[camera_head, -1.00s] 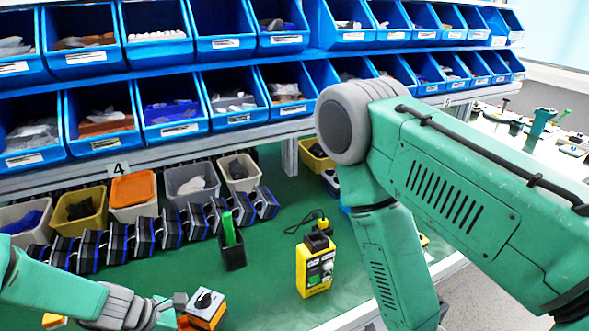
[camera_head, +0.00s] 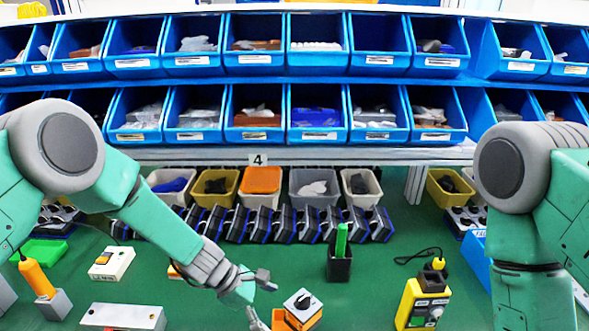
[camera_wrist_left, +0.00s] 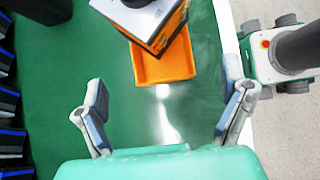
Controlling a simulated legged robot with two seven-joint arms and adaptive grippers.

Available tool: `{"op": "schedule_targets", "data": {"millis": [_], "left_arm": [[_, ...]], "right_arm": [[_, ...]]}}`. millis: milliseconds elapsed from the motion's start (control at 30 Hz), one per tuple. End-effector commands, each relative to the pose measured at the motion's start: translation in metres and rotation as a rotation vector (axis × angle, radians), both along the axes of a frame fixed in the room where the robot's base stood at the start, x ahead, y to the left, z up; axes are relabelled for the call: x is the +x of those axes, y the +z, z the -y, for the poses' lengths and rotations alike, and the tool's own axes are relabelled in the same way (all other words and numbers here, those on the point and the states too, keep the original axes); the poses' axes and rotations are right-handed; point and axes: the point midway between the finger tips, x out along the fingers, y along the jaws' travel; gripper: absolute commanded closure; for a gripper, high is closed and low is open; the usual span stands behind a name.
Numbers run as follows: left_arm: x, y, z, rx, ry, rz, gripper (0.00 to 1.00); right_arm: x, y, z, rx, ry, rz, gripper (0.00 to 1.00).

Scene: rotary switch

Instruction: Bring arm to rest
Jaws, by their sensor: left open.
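The rotary switch (camera_head: 302,306) is an orange, white and black block with a black knob on top, in the lower middle of the head view. In the left wrist view the switch (camera_wrist_left: 150,22) stands at the top, above an orange tray (camera_wrist_left: 165,62). My left gripper (camera_head: 262,298) is just left of the switch in the head view. In the left wrist view my left gripper (camera_wrist_left: 163,105) has its two fingers spread wide with nothing between them. My right arm (camera_head: 530,240) hangs at the right side of the head view. Its gripper is outside the picture.
A black holder with a green tool (camera_head: 340,260) and a yellow box (camera_head: 423,303) stand to the right. A row of black and blue blocks (camera_head: 285,225) lies behind. Blue bins (camera_head: 320,110) line the back. Green table surface (camera_head: 390,240) is clear between them.

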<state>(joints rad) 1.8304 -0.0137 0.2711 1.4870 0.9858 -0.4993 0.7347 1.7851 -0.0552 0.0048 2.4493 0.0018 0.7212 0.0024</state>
Motion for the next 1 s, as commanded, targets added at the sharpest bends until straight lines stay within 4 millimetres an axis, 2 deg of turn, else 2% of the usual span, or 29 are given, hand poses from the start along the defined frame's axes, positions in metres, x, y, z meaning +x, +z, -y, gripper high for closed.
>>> {"op": "schedule_targets", "data": {"millis": [100,300,367,467,567,600,733,800,900,1000], "left_arm": [[0.001,0.019,-0.015,0.000,0.001,0.002,0.09],[0.001,0.036,-0.029,0.002,0.000,0.000,0.09],[-0.002,0.035,-0.033,0.011,-0.007,0.001,0.09],[-0.020,0.019,-0.047,0.070,-0.050,0.009,0.09],[-0.056,-0.013,-0.075,0.188,-0.158,0.033,0.09],[-0.076,-0.028,-0.091,0.247,-0.222,0.047,0.09],[-0.148,-0.066,-0.149,0.430,-0.504,0.116,0.09],[-0.186,-0.077,-0.177,0.501,-0.678,0.162,0.09],[-0.234,-0.082,-0.208,0.560,-0.927,0.239,0.09],[-0.272,-0.078,-0.226,0.572,-1.138,0.322,0.09]], "right_arm": [[0.000,0.000,0.000,0.000,0.000,0.000,0.25],[0.000,0.000,0.000,0.000,0.000,0.000,0.25],[0.000,0.000,0.000,0.000,0.000,0.000,0.25],[0.000,0.000,0.000,0.000,0.000,0.000,0.25],[0.000,0.000,0.000,0.000,0.000,0.000,0.25],[0.000,0.000,0.000,0.000,0.000,0.000,0.25],[0.003,-0.001,0.000,0.000,0.000,-0.002,0.25],[0.003,-0.001,0.000,0.000,0.000,-0.002,0.25],[0.003,-0.001,0.000,0.000,0.000,-0.003,0.25],[0.003,-0.001,0.000,0.000,0.000,-0.003,0.25]]}}
